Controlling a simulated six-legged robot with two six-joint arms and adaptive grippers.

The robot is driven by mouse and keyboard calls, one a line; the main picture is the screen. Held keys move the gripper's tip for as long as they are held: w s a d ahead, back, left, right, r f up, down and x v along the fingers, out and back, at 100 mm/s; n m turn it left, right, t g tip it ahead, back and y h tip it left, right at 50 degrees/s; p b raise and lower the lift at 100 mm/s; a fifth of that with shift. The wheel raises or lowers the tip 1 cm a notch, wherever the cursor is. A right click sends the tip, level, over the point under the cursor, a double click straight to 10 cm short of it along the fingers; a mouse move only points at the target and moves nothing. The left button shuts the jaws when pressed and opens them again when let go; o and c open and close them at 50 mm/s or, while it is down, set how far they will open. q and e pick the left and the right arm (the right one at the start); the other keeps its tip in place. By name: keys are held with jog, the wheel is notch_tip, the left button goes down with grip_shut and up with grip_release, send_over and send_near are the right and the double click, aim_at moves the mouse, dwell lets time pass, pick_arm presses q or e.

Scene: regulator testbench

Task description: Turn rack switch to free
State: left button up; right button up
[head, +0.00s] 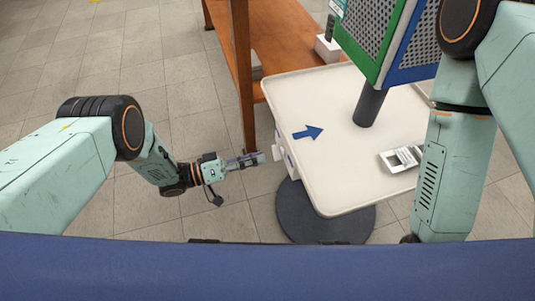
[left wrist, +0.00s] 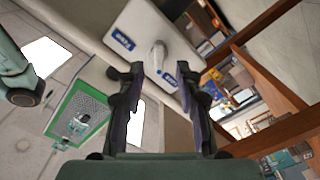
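The rack switch is a white lever (left wrist: 158,56) on a pale box on the table's side, between two blue labels (left wrist: 122,39) and (left wrist: 169,79) too small to read. In the head view the white switch box (head: 284,158) sits on the table's left edge. My left gripper (head: 257,159) is just left of it, pointing at it. In the left wrist view my left gripper (left wrist: 160,100) is open, with the lever ahead of and between its fingertips, apparently not touching. My right gripper is out of view; only the right arm shows.
The white table (head: 345,180) carries a blue arrow (head: 308,132), a grey post (head: 369,104) with a green-and-blue framed perforated panel (head: 374,32), and a small white device (head: 401,158). A wooden shelf (head: 272,45) stands behind. Floor left of the table is clear.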

aim_at(277, 153)
pick_arm(q)
jog(key=x, duration=0.4)
jog(key=shift+r+b, duration=0.1)
jog(key=shift+b, duration=0.2)
jog(key=shift+c, duration=0.3)
grip_shut()
